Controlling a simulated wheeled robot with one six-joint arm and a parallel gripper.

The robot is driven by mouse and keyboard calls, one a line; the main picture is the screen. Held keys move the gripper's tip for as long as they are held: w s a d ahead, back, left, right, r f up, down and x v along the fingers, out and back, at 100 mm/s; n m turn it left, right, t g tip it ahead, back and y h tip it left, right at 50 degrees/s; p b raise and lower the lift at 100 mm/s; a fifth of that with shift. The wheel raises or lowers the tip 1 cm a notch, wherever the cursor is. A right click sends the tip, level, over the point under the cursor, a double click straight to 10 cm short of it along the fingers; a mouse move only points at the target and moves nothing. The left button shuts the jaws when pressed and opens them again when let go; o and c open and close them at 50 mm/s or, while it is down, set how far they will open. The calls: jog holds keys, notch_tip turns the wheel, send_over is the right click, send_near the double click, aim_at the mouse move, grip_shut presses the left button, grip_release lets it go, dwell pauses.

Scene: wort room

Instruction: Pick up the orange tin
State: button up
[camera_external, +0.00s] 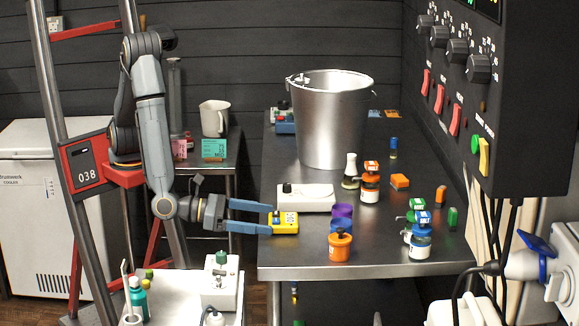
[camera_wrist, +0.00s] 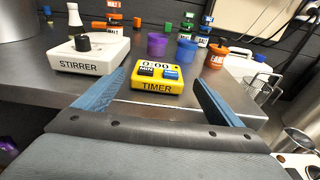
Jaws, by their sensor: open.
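An orange tin (camera_external: 340,246) with a dark knob on its lid stands upright near the front edge of the steel table (camera_external: 300,262). It also shows in the wrist view (camera_wrist: 217,54), at the right behind the timer. My gripper (camera_external: 271,219) is open at the table's left edge, its blue fingers pointing right. A yellow timer (camera_external: 285,223) sits just ahead of the fingertips; in the wrist view the timer (camera_wrist: 157,80) appears between the two fingers (camera_wrist: 160,92). The gripper is apart from the orange tin, which stands to the right of the timer.
A white stirrer (camera_external: 305,198) lies behind the timer. A large metal bucket (camera_external: 331,125) and several jars stand farther back.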

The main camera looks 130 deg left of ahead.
jog(key=shift+s+d+r, duration=0.1)
jog(key=shift+s+d, duration=0.25)
jog(key=shift+d, duration=0.05)
jog(key=shift+c, duration=0.3)
jog(key=shift+s+d, duration=0.2)
jog(key=shift+s, duration=0.05)
jog(key=c, duration=0.6)
jog(key=shift+r, duration=0.1)
